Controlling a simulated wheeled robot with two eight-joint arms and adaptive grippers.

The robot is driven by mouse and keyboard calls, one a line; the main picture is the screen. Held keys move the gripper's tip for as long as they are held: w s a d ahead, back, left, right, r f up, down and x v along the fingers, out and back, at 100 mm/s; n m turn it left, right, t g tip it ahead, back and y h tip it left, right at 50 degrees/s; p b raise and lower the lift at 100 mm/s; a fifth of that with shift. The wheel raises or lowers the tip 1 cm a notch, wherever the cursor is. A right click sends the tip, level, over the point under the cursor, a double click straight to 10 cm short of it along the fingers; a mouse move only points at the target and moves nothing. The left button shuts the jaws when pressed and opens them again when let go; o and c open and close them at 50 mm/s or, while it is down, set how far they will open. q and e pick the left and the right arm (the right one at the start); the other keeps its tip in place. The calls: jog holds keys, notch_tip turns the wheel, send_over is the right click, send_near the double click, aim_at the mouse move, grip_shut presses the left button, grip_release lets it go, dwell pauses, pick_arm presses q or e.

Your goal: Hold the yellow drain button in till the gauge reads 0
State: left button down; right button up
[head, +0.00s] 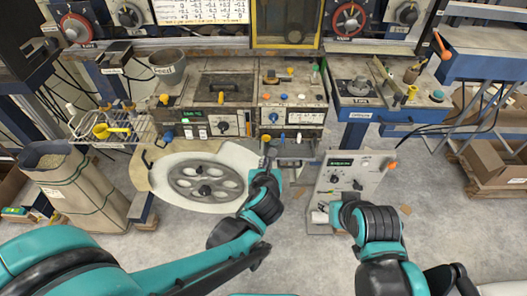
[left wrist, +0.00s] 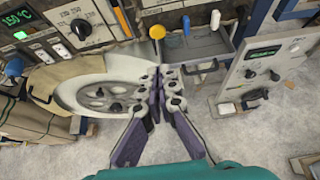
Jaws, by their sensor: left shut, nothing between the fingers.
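A yellow round button (left wrist: 157,32) sits on the machine's front face in the left wrist view, just beyond my left fingertips. It also shows small in the head view (head: 265,138). My left gripper (left wrist: 155,72) is shut and empty, its fingers together and pointing toward the machine front. In the head view my left gripper (head: 268,154) is just below the button. In the left wrist view a gap shows between the fingertips and the button. The drain gauge and its reading cannot be made out. My right arm's end (head: 340,212) is low by the right cabinet; its fingers are unclear.
A pale round plate with holes (head: 175,181) lies left of my left gripper. A grey cabinet with a green display (head: 350,165) stands to the right. A small grey tray (left wrist: 208,45) with a blue-handled tool is right of the button. A paper sack (head: 75,185) stands at the left.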

pick_arm(q)
jog(key=shift+f, duration=0.1)
jog(key=shift+w, duration=0.1)
jog(key=b, duration=0.5)
send_near(266, 138)
jog(key=w+f, duration=0.4)
jog(key=f, duration=0.1)
jog(key=shift+w+r, duration=0.3)
jog(key=shift+w, duration=0.45)
jog(key=shift+w, duration=0.9)
jog(key=shift+r, duration=0.1)
dwell(0.6)
